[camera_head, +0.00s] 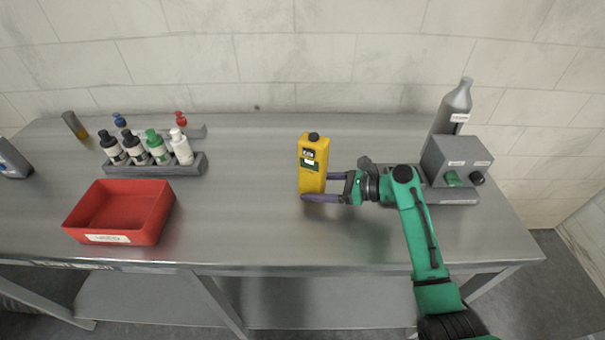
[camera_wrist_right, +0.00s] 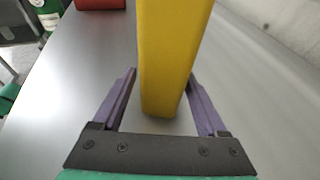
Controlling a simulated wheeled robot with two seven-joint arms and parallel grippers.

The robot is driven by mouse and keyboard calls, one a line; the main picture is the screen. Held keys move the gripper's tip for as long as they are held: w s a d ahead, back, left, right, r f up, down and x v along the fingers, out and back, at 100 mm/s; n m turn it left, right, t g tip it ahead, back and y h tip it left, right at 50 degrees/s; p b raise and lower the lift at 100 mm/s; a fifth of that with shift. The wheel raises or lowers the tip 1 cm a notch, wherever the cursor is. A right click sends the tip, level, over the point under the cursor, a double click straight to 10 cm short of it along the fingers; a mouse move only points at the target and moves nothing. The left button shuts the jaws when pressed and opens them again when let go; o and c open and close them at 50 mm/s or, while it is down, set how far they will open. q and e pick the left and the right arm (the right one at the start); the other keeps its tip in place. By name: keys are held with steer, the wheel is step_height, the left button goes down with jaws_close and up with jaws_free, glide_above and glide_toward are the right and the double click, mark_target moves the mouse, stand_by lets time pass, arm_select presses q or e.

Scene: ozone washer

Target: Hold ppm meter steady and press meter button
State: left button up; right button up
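The yellow ppm meter (camera_head: 313,170) stands upright on the metal table, with a dark knob on top and a small display and label on its upper front. It also shows in the right wrist view (camera_wrist_right: 168,55), where its top is cut off. My right gripper (camera_head: 322,187) reaches in from the right, low on the meter. Its two purple fingers (camera_wrist_right: 162,75) are spread, one on each side of the meter. The fingertips are close to its sides; I cannot tell whether they touch. My left gripper is not in the head view.
A red bin (camera_head: 121,212) sits at the left front. A grey rack (camera_head: 155,166) of several bottles stands behind it. A grey device box (camera_head: 456,160) and a grey bottle (camera_head: 457,102) stand at the right, close to my right arm. The table between rack and meter is clear.

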steer(key=shift+x, duration=1.15)
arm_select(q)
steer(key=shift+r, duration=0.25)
arm_select(e)
steer(key=shift+r, duration=0.15)
steer(key=c, duration=0.8)
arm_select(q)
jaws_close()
